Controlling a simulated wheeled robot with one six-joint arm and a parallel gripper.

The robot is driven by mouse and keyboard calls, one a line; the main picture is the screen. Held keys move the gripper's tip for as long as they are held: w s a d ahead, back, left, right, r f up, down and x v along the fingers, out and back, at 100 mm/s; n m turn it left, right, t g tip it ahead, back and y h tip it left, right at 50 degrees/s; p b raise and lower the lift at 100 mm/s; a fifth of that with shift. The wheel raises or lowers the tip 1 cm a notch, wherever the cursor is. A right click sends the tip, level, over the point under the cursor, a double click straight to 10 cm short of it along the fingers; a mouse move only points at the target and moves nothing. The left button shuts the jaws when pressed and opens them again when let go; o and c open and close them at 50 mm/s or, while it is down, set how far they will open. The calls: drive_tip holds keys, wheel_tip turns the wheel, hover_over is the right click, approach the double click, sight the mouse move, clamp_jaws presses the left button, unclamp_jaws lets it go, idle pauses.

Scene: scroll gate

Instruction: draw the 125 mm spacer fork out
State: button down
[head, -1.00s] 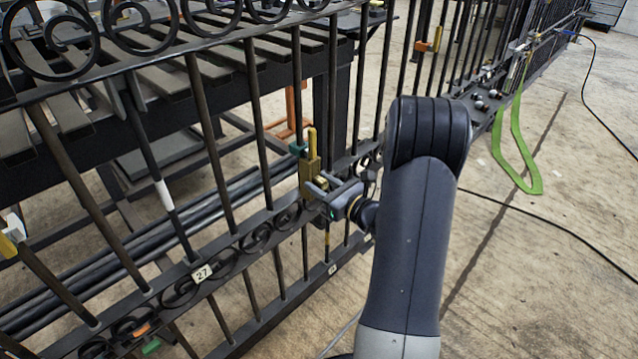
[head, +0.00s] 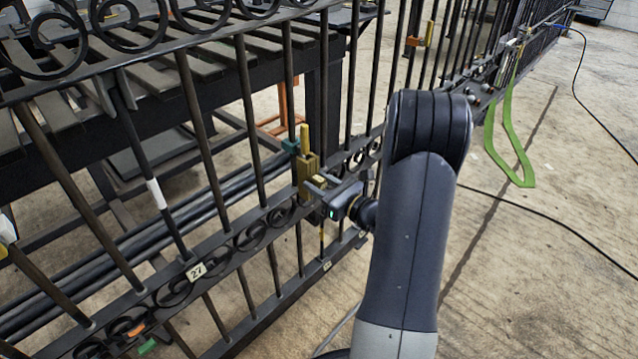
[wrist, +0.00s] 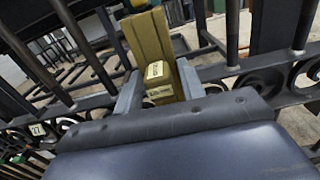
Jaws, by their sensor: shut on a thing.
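A brass-yellow fork (head: 308,172) stands upright at the gate's scrolled middle rail, among the dark bars. My gripper (head: 318,187) is shut on it from the right side. In the wrist view the fork (wrist: 152,45) rises between my two grey fingers (wrist: 158,90), one on each side. It carries two small pale labels, too blurred to read, so I cannot confirm the 125 mm size. How its lower part sits against the bars is hidden by my gripper.
The dark iron gate (head: 215,160) runs across the view, with a white tag 27 (head: 197,271) on its rail. A teal piece (head: 290,146) sits beside the fork. A green strap (head: 508,140) hangs farther along. Concrete floor at right is open, crossed by a dark cable (head: 560,232).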

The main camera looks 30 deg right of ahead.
drive_tip(key=shift+s, duration=0.1)
drive_tip(key=v, duration=1)
idle(0.9)
drive_tip(key=shift+r, duration=0.15)
